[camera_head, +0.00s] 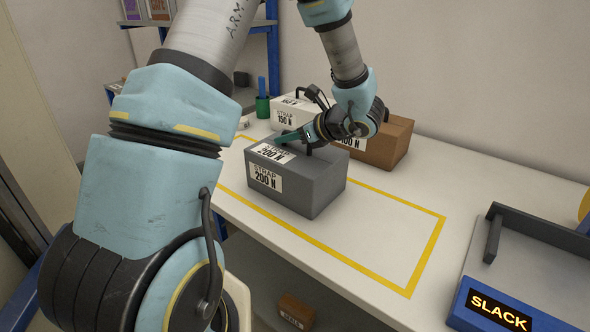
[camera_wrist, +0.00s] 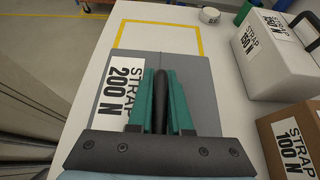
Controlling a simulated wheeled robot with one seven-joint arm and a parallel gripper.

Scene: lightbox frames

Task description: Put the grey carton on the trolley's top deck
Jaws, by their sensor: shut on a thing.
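The grey carton (camera_head: 300,185), labelled STRAP 200 N, is on or just above the white table (camera_head: 385,220), over the left part of a yellow outline. I cannot tell whether it touches the table. It also shows in the wrist view (camera_wrist: 191,77). My gripper (camera_head: 286,138) is at the carton's top. In the wrist view, the teal fingers of my gripper (camera_wrist: 161,80) are closed on both sides of the carton's black handle (camera_wrist: 161,112). The fingers cover part of the handle.
A brown carton (camera_head: 385,150) marked 100 N and a white carton (camera_head: 285,115) marked 150 N stand behind. A green cup (camera_head: 263,107) is at the back. The outlined area right of the grey carton is clear.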

